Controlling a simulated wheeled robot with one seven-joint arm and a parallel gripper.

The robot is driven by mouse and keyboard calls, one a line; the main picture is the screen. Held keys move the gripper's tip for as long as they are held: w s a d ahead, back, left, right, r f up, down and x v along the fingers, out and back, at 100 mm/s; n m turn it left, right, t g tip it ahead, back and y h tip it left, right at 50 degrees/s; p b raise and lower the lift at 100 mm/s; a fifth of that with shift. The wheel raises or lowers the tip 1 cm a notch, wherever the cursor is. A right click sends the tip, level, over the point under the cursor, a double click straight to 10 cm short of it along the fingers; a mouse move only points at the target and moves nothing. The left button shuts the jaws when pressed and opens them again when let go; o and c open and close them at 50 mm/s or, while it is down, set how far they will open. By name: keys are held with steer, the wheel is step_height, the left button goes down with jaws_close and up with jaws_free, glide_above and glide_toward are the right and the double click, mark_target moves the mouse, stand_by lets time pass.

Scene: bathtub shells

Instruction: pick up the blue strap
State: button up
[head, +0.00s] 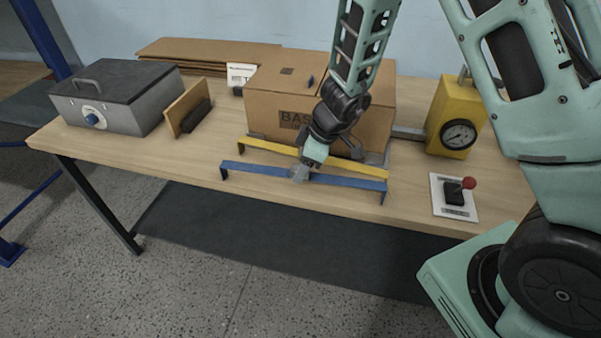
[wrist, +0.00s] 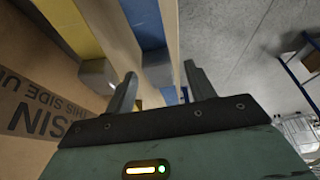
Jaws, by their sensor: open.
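The blue strap (head: 342,181) is a long, flat bar with bent-down ends, lying along the front of the table before the cardboard box. My gripper (head: 300,174) is over its middle, pointing down, and hides part of it. In the wrist view my gripper (wrist: 160,80) has its two dark fingers apart. The blue strap (wrist: 143,22) runs into the space between them in that picture. A grey piece shows on it there. I cannot tell whether the fingers touch the strap.
A similar yellow strap (head: 268,147) lies just behind, close to the cardboard box (head: 370,105). A yellow gauge block (head: 455,120) and a red-knobbed joystick (head: 455,192) stand to the right. A grey case (head: 115,95) is at the left. The table's front edge is close.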

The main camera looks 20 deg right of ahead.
steer(key=c, duration=1.1)
steer(key=shift+r, duration=0.1)
